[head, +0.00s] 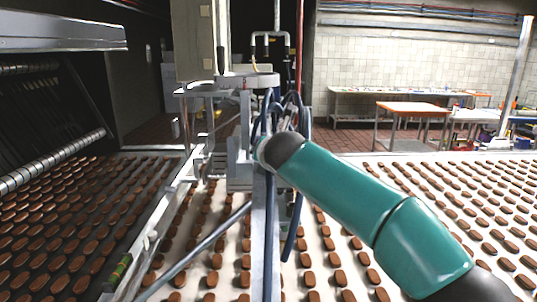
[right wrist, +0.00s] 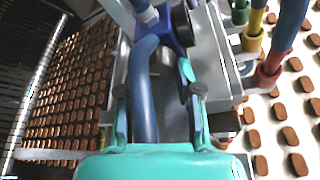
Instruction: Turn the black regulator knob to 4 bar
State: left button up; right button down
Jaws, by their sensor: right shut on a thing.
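My right arm (head: 340,195) comes in from the right in the head view, and its wrist is against the hoses on the middle machine. My right gripper (right wrist: 160,85) shows in the right wrist view with a teal body and two fingers. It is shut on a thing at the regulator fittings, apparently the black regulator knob. A thick blue hose (right wrist: 143,95) crosses in front of the fingers and hides part of the grip. The knob itself cannot be made out clearly, and no pressure reading is legible. My left gripper is not in view.
Red (right wrist: 272,72), yellow and green fittings with hoses stand right of the gripper. The metal machine frame (head: 240,180) stands over a white conveyor (head: 325,265) with rows of brown biscuits. Rollers (head: 50,165) are at the left. Orange-topped tables (head: 413,107) stand far behind.

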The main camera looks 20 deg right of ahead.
jog(key=shift+d, duration=0.1)
jog(key=c, duration=0.8)
grip_release()
jog(key=shift+o, duration=0.2)
jog(key=v, duration=1.2)
jog(key=shift+f, duration=0.1)
